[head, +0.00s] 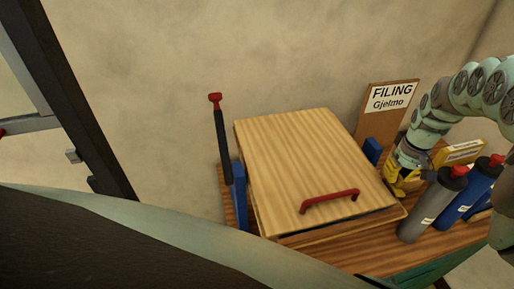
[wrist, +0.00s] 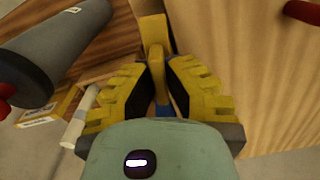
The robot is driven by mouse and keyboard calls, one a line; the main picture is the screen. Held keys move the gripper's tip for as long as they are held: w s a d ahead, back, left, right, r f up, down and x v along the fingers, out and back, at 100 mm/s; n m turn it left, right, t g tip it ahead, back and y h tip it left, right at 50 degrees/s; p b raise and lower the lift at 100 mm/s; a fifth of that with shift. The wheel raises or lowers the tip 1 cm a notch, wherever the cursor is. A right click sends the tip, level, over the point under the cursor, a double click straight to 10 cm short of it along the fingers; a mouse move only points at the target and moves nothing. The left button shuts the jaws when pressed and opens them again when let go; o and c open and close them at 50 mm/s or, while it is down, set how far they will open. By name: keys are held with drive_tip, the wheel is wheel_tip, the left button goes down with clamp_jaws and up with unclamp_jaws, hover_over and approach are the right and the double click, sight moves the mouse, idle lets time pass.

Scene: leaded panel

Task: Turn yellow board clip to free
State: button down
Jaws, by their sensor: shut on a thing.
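The yellow board clip (wrist: 154,38) shows in the wrist view as an upright yellow bar between the fingertips, beside the edge of a wooden board (wrist: 245,75). My gripper (wrist: 157,75) is shut on it, one ridged yellow finger on each side. A bit of blue shows below the clip between the fingers. In the head view my gripper (head: 403,180) is at the right edge of the wooden board (head: 300,165). The clip cannot be told apart from the yellow fingers there. The board has a red handle (head: 330,200) at its front.
A grey bottle (head: 432,205) and a blue bottle (head: 468,200), both red-capped, stand close right of my gripper. A yellow box (head: 460,152) is behind them. A FILING sign (head: 388,105) stands at the back. A red-tipped black lever (head: 221,140) rises left of the board.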

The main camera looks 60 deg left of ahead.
sight(400, 175)
drive_tip(key=shift+n, duration=0.9)
drive_tip(key=c, duration=1)
unclamp_jaws()
drive_tip(key=shift+r, duration=0.1)
drive_tip(key=r, duration=0.9)
drive_tip(key=shift+w+d+r, duration=0.1)
drive_tip(key=shift+d+r, duration=0.1)
drive_tip(key=shift+d, duration=0.05)
drive_tip(key=shift+r, duration=1.2)
